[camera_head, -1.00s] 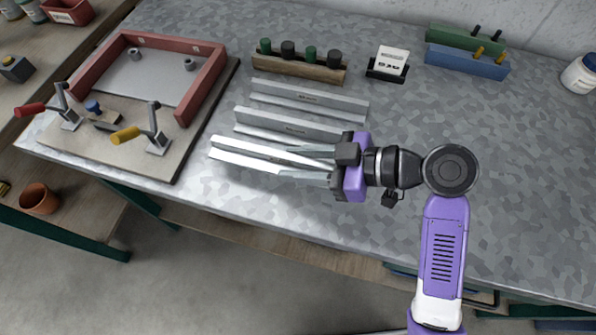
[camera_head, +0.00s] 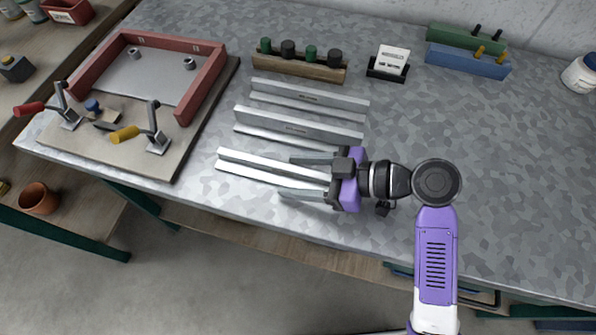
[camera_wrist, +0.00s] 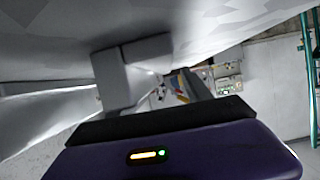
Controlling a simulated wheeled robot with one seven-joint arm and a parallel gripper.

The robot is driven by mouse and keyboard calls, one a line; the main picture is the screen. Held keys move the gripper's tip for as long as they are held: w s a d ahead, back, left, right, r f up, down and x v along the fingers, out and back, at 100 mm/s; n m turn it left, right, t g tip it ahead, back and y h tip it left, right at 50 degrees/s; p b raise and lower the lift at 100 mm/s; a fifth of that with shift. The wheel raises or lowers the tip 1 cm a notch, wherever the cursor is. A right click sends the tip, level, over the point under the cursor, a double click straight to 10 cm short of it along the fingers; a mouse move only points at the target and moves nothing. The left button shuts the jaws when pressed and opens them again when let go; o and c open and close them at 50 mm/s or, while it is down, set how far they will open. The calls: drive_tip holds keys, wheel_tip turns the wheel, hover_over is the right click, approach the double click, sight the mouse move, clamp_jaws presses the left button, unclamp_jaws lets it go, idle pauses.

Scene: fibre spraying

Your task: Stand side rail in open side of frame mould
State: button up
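The frame mould (camera_head: 204,84) stands on a board at the left of the bench. It has red walls at the back and both sides; its front side is open. Three grey metal side rails lie in a row: a rear one (camera_head: 310,96), a middle one (camera_head: 298,126) and a front one (camera_head: 250,163). My gripper (camera_head: 285,177) is open at the right end of the front rail, with one finger behind it and one in front. The rail's right end is partly hidden by my gripper. The wrist view is too close to tell the rail clearly.
Two toggle clamps, one red-handled (camera_head: 62,108) and one yellow-handled (camera_head: 150,132), stand at the mould's open front. A wooden rack with green and black knobs (camera_head: 300,68) is behind the rails.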

drive_tip(key=shift+r, duration=0.1)
drive_tip(key=shift+d+r, duration=0.1)
drive_tip(key=shift+r, duration=0.05)
drive_tip(key=v, duration=1.1)
drive_tip(key=shift+s+d+r, duration=0.1)
drive_tip(key=shift+s+d, duration=0.1)
drive_tip(key=shift+d, duration=0.2)
